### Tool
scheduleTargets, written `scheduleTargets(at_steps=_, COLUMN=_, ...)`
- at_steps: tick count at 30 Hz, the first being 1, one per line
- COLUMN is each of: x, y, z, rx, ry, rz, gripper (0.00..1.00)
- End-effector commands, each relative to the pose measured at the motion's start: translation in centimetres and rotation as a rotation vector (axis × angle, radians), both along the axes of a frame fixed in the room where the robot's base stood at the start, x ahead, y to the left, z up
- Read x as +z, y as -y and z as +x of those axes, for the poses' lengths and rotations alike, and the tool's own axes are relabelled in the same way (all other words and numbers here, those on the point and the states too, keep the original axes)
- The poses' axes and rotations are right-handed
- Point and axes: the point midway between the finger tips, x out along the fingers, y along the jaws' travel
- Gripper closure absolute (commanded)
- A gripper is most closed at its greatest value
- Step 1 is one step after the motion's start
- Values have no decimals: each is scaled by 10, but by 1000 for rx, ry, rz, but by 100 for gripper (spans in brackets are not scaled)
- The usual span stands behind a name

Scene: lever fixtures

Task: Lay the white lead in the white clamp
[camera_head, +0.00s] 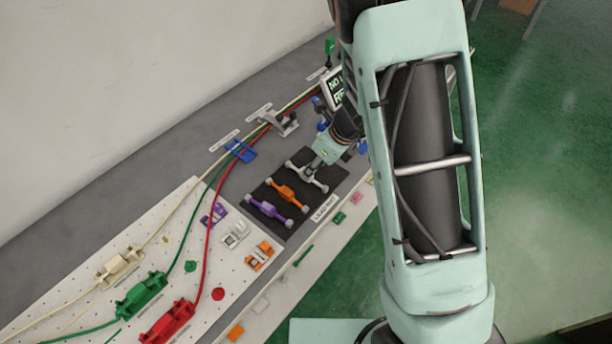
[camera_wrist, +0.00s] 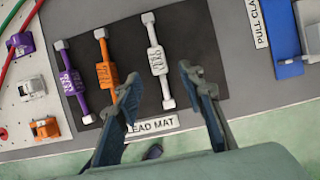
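The white lead (camera_wrist: 154,44) lies on the black lead mat (camera_wrist: 203,62), the rightmost of three leads in the wrist view. It also shows in the head view (camera_head: 297,169), partly behind my gripper. My gripper (camera_wrist: 157,84) is open and empty, with its fingertips apart on either side of the white lead's lower half in the wrist view. How high it is above the mat is hard to tell. The white clamp (camera_head: 235,235) sits on the pegboard, between the purple and orange clamps. It looks empty, and it shows at the left of the wrist view (camera_wrist: 30,88).
An orange lead (camera_head: 287,194) and a purple lead (camera_head: 270,209) lie beside the white one. The purple clamp (camera_head: 213,214) and orange clamp (camera_head: 260,255) flank the white clamp. Cables run behind to cream, green and red blocks. A blue fixture (camera_wrist: 285,38) stands right of the mat.

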Motion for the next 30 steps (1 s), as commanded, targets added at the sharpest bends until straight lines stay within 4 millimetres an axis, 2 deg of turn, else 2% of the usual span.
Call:
scheduleTargets(at_steps=10, x=-37, y=-18, z=12, rx=-1, ry=-1, rz=-2, gripper=64)
scheduleTargets(at_steps=21, x=-43, y=-22, z=15, rx=-2, ry=2, rz=0, gripper=65)
scheduleTargets(at_steps=30, x=-43, y=-21, z=15, rx=-2, ry=2, rz=0, gripper=98)
